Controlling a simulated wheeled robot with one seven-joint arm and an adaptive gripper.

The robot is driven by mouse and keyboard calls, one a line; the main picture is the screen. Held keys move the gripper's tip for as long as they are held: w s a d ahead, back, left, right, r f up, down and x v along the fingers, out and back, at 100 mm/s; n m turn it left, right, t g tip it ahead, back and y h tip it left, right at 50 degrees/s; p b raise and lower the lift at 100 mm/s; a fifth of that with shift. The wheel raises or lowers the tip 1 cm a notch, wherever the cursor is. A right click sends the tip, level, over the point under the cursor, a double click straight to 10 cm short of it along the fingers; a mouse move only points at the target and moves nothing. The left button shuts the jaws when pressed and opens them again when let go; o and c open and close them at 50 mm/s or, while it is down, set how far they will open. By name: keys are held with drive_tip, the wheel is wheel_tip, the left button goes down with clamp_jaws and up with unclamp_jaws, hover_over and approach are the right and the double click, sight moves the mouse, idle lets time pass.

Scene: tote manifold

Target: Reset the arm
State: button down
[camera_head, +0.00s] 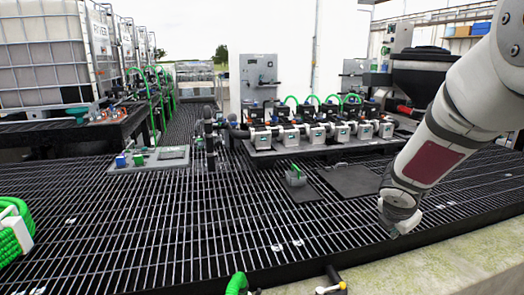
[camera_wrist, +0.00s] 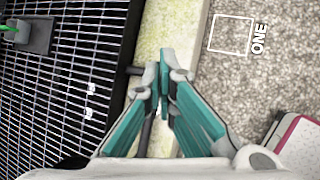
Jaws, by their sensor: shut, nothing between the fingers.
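My gripper (camera_wrist: 166,75) shows in the wrist view, with its two teal fingers brought together at the tips and nothing between them. It hangs over the pale ledge at the edge of the black grating, apart from the objects on the grating. In the head view my arm comes down from the upper right and bends low over the front right of the grating. I cannot make out the gripper's fingers in that view.
Black grating (camera_head: 190,215) spans the middle, bordered by a pale ledge (camera_head: 450,255). A row of white pumps (camera_head: 320,132) stands behind. A grey block with a green handle (camera_head: 296,176) sits on the grating. Caged tanks (camera_head: 45,55) stand left. Gravel floor (camera_wrist: 265,85) lies beyond the ledge.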

drive_tip(key=s+a+r+m+g, duration=0.1)
drive_tip(key=s+r+m, duration=0.45)
drive_tip(key=s, duration=0.35)
drive_tip(key=s+a+r+m+g, duration=0.1)
drive_tip(key=s+a+r+m, duration=0.1)
drive_tip(key=s+r+m, duration=0.45)
drive_tip(key=s+a+f+m+g+y, duration=0.15)
drive_tip(key=s+a+m, duration=0.4)
drive_tip(key=s, duration=0.55)
drive_tip(key=s+a+m+g+y, duration=0.1)
drive_tip(key=s+a+m+y, duration=0.35)
drive_tip(key=s, duration=0.75)
wheel_tip(320, 180, up, 19)
drive_tip(key=a+t+h+p, duration=0.1)
drive_tip(key=a+t+p, duration=0.1)
drive_tip(key=p, duration=1.5)
drive_tip(key=shift+a+t, duration=0.25)
drive_tip(key=shift+t, duration=0.3)
